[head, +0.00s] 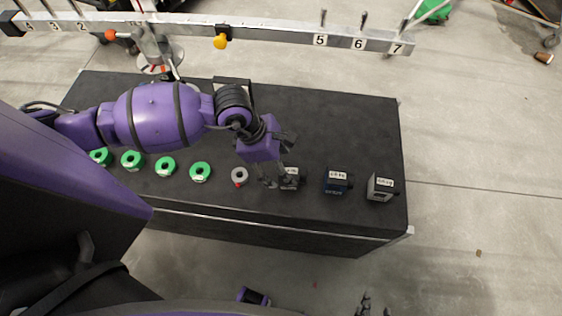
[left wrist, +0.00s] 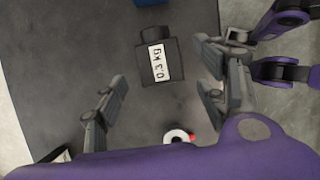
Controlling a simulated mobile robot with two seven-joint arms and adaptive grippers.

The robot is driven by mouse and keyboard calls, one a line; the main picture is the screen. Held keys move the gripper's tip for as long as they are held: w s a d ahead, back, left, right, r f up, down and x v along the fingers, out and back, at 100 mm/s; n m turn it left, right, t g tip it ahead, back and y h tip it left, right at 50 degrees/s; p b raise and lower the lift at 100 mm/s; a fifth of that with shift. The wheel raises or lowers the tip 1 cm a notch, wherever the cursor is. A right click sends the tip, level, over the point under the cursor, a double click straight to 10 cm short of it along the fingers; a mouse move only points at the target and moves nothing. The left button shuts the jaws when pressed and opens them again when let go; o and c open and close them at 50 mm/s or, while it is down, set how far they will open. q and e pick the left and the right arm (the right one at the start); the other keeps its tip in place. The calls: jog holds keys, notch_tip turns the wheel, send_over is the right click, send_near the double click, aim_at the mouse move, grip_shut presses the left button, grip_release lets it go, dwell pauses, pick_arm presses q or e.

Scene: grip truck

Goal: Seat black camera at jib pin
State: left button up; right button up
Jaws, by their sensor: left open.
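The black camera (head: 291,179), a small dark box with a white label, stands near the front edge of the dark table. My left gripper (head: 277,177) is at this camera in the head view. In the left wrist view the left gripper (left wrist: 160,98) is open, its fingers apart, with the camera between and beyond them. The jib (head: 270,33) is a long grey bar with upright pins and number tags; I cannot tell which is the jib pin. My right gripper (head: 372,306) shows only partly at the bottom edge.
A blue-black box (head: 337,182) and a grey box (head: 380,187) stand to the right. A grey ring (head: 239,175) and several green rings (head: 200,172) lie to the left. A yellow knob (head: 221,41) hangs at the bar. The dark table (head: 340,120) is clear behind the boxes.

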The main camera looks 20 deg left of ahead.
aim_at(291, 171)
pick_arm(q)
jog(key=x, duration=0.5)
jog(key=shift+d+f, duration=0.15)
jog(key=shift+w+d+f, duration=0.1)
jog(key=shift+d+f, duration=0.15)
jog(key=shift+f, duration=0.45)
pick_arm(e)
jog(key=shift+w, duration=0.35)
pick_arm(q)
jog(key=shift+c, duration=0.3)
jog(key=c, duration=1.4)
jog(key=o, duration=0.7)
jog(key=shift+c, duration=1.4)
pick_arm(e)
jog(key=shift+s, duration=0.15)
pick_arm(q)
jog(key=shift+r+p, duration=0.7)
jog(key=shift+r, duration=0.6)
pick_arm(e)
jog(key=shift+w+r, duration=0.75)
jog(key=shift+r, duration=0.35)
